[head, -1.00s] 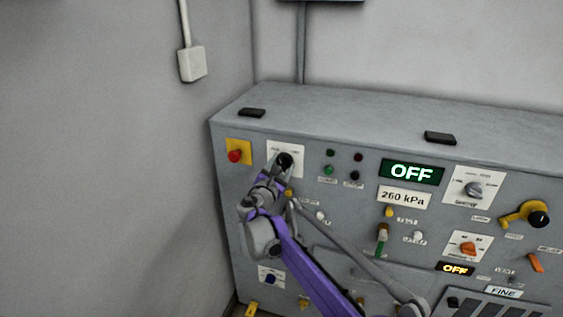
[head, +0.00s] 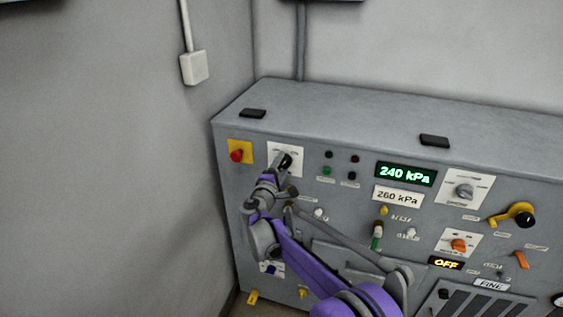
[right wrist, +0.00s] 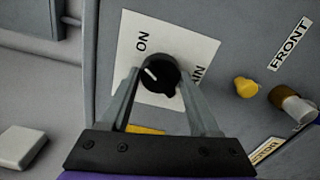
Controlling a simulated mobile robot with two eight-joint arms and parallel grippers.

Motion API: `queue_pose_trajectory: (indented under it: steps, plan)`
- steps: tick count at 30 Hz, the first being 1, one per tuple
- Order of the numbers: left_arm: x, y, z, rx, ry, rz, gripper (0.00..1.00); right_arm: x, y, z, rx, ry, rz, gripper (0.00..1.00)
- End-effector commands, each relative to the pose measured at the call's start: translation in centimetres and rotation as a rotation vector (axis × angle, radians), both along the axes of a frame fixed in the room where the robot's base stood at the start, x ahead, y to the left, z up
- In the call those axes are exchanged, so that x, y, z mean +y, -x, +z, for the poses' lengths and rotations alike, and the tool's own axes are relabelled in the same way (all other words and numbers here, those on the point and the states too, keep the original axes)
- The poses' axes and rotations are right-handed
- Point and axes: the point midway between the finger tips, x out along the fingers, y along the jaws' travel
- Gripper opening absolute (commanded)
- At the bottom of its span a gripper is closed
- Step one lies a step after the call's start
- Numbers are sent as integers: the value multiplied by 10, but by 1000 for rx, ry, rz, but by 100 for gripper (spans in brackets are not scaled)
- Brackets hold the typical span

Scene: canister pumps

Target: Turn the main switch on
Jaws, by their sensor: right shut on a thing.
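The main switch is a black rotary knob (right wrist: 158,76) on a white plate (right wrist: 198,52) marked ON, with part of "MAIN" showing. In the right wrist view its white pointer line aims up and left, toward the ON side. My right gripper (right wrist: 159,88) is shut on the knob, one finger on each side. In the head view the right gripper (head: 283,166) is at the white plate (head: 296,153) on the upper left of the panel and mostly hides the knob. My left gripper is not in view.
The grey panel has a green display (head: 405,173) reading 240 kPa and an amber display (head: 446,263) reading OFF. A red button (head: 237,155) on a yellow plate is left of the switch. A grey wall (head: 120,150) stands close on the left.

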Motion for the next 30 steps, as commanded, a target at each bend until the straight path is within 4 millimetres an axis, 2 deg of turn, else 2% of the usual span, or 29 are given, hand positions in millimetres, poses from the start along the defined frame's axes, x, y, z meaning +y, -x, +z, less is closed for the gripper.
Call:
queue_pose_trajectory:
  steps: [3,10,29,30]
  plan:
    - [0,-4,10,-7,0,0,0,0,-1,3,-25,-71,-1,6]
    - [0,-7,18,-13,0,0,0,0,-1,2,-55,-164,0,6]
    - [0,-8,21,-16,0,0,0,0,0,0,-67,-207,0,6]
    - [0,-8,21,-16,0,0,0,0,0,0,-67,-207,0,67]
